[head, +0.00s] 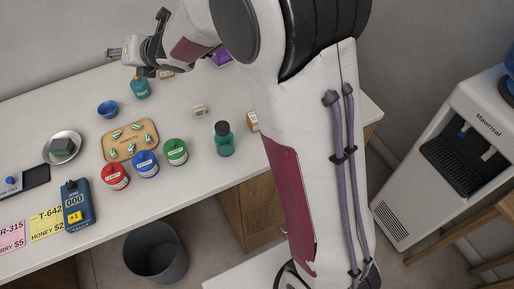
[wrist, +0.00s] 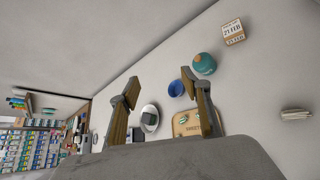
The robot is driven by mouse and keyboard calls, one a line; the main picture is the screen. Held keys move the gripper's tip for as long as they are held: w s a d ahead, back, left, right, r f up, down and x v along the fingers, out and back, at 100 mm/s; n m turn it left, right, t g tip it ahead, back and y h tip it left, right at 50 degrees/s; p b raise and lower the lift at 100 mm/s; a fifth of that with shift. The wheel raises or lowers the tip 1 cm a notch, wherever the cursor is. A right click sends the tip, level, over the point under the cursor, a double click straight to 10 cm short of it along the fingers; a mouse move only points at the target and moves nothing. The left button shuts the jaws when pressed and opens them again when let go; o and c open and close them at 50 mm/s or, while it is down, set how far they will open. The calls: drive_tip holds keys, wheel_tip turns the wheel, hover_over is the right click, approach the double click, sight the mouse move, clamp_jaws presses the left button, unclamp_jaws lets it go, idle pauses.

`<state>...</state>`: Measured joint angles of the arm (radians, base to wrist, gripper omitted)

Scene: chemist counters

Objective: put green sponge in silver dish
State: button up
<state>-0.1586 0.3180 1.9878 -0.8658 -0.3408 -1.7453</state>
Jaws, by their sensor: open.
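The silver dish (head: 75,134) is a round, shallow metal dish at the left of the counter in the head view. A dark grey-green block, which looks like the green sponge (head: 62,147), lies in it. In the wrist view, the dish (wrist: 155,108) and the block (wrist: 149,118) show beyond and between my fingers. My gripper (head: 110,53) is raised at the back of the counter in the head view, well away from the dish. Its fingers (wrist: 160,87) are spread wide in the wrist view, with nothing held between them.
A blue bowl (head: 107,110) and a teal bottle (head: 141,88) stand behind the wooden tray (head: 108,153). Red (head: 115,178), blue (head: 145,165) and green (head: 175,152) pots line the front. The back-left counter is clear.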

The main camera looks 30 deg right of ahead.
drive_tip(key=s+d+r+m+g+h, duration=0.1)
drive_tip(key=s+d+r+m+h, duration=0.2)
drive_tip(key=s+d+m, duration=0.55)
drive_tip(key=s+d+r+m+h, duration=0.3)
drive_tip(key=s+d+r+m, duration=0.1)
drive_tip(key=s+d+m, duration=0.4)
drive_tip(key=s+f+m+g, duration=0.2)
drive_tip(key=s+m, duration=0.6)
drive_tip(key=s, duration=0.4)
drive_tip(key=s+f+m+g, duration=0.2)
drive_tip(key=s+m, duration=0.6)
drive_tip(key=s, duration=0.5)
drive_tip(key=shift+d+f+m+g+y, duration=0.3)
drive_tip(key=shift+f+m, duration=0.05)
drive_tip(key=shift+f, duration=0.25)
